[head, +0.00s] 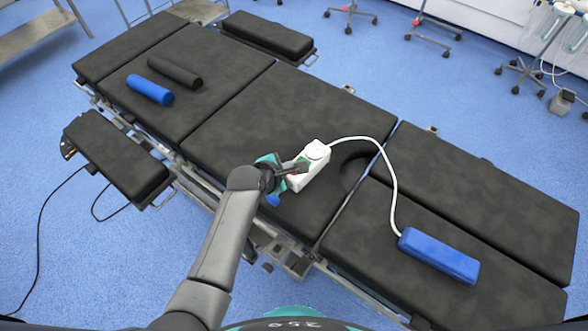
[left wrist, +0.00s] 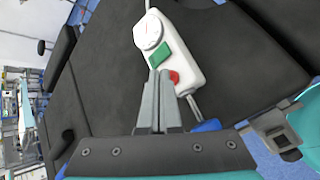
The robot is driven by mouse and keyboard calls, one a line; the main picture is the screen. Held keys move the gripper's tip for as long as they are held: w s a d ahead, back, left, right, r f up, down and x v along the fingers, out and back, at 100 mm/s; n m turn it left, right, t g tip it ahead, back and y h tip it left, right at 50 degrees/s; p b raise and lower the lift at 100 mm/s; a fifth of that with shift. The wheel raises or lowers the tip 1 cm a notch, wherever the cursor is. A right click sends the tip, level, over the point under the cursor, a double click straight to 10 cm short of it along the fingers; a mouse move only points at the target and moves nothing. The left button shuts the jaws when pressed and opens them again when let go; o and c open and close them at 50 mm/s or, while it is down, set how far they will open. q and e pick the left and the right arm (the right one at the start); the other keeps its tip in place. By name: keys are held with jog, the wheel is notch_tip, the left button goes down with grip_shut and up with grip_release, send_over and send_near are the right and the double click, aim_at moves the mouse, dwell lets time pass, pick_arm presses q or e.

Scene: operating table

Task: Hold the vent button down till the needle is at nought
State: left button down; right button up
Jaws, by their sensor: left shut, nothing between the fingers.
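A white hand unit (head: 309,166) lies on the black table top. In the left wrist view it shows a round white dial (left wrist: 149,31), a green button (left wrist: 159,54) and a red button (left wrist: 174,77). A thin reddish mark shows on the dial, but its reading is too small to tell. My left gripper (head: 293,168) is shut and empty at the unit. In the left wrist view its fingertips (left wrist: 160,73) are just below the green button and beside the red one. I cannot tell whether they touch or press either button. My right gripper is not in view.
A white hose (head: 388,165) runs from the unit to a blue cuff (head: 439,255) on the right table section. A blue roll (head: 150,90) and a black roll (head: 175,72) lie on the far left section. A rounded cutout (head: 355,172) is right of the unit.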

pick_arm(q)
jog(key=shift+f, duration=0.45)
dwell(1.8)
jog(key=shift+r, duration=0.1)
dwell(1.4)
jog(key=shift+r+p, duration=0.8)
jog(key=shift+p, duration=0.15)
notch_tip(320, 180, up, 5)
jog(key=p, duration=0.6)
jog(key=shift+s+a, duration=0.1)
